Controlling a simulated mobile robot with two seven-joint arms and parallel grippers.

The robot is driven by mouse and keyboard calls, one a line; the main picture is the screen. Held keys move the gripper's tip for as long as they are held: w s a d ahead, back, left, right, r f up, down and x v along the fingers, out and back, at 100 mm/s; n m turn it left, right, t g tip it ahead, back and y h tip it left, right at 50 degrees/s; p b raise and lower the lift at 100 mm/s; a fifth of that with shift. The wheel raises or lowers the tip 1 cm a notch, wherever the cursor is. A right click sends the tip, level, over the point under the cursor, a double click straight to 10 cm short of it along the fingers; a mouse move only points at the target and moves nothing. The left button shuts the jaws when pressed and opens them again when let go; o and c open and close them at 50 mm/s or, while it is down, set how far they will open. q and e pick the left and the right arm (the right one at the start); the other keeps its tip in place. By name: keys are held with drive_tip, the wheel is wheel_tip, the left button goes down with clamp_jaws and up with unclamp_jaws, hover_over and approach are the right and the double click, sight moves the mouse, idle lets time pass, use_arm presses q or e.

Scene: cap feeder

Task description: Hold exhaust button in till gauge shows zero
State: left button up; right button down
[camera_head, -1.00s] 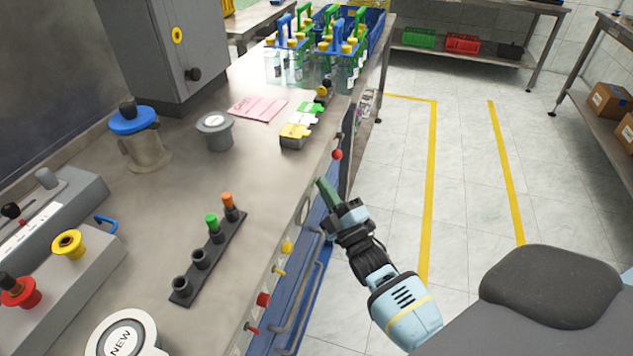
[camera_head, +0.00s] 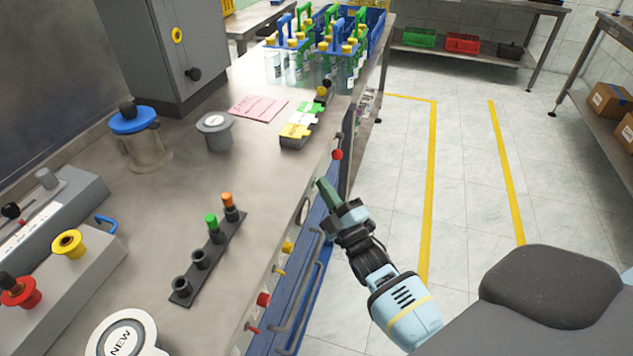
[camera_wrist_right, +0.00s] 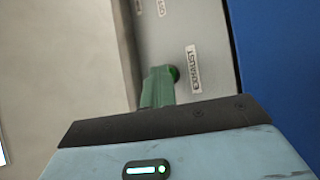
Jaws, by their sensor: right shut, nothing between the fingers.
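In the head view my right gripper (camera_head: 319,184) is at the bench's front panel, where the button is hidden. A round gauge (camera_head: 304,211) on that panel is seen edge-on, and its reading cannot be made out. My left gripper is not in view.
Below the gauge the panel carries yellow and red knobs (camera_head: 263,299) and a long handle (camera_head: 301,300). A red ball lever (camera_head: 337,154) is just above my right gripper. The bench top (camera_head: 262,160) holds several fixtures. The floor to the right is open.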

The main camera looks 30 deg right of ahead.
idle(0.4)
drive_tip(key=shift+s+d, duration=0.5)
drive_tip(key=shift+s, duration=0.1)
drive_tip(key=shift+s+d+p, duration=0.85)
drive_tip(key=shift+s+d, duration=0.8)
drive_tip(key=shift+s, duration=0.3)
